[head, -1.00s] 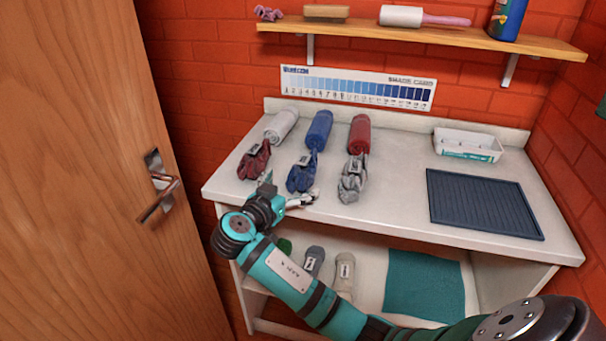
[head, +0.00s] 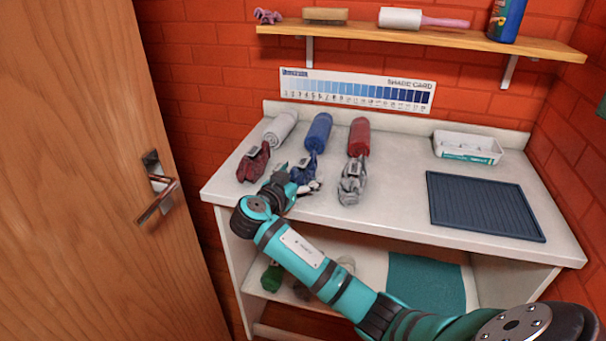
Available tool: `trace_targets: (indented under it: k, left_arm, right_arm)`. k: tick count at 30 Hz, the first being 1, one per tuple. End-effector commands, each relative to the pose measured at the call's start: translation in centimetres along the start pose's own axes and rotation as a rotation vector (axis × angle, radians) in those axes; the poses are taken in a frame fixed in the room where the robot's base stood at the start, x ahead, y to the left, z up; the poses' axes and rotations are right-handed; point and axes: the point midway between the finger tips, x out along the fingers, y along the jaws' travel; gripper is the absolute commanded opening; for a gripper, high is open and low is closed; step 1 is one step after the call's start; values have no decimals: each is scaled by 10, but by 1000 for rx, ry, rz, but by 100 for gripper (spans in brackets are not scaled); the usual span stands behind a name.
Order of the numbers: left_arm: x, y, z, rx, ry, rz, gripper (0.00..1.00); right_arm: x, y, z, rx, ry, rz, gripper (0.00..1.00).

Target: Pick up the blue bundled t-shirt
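The blue bundled t-shirt (head: 304,170) lies crumpled on the white counter, in front of a blue rolled item (head: 318,132). My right gripper (head: 297,179) is at its near left side. The fingers look spread, one at the bundle's left and one along its near edge. The gripper hides part of the bundle's near side, and I cannot tell whether the fingers touch it. My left gripper is not in view.
A dark red bundle (head: 253,162) lies left and a grey bundle (head: 352,181) right of the blue one. A dark ribbed mat (head: 485,206) and white tray (head: 467,147) are at right. A wooden door (head: 80,180) is at left.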

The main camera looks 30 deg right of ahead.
Motion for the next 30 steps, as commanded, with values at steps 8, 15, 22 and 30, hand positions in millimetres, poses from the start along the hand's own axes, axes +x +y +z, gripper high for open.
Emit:
trace_targets:
  k: [8,15,22,30]
  left_arm:
    - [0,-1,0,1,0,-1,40]
    - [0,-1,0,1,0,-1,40]
    - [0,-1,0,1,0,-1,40]
    - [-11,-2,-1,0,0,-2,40]
  right_arm:
    - [0,0,0,0,0,0,40]
    - [0,0,1,-1,-1,0,26]
    - [0,0,0,-1,0,0,26]
    - [-4,0,-17,2,1,0,26]
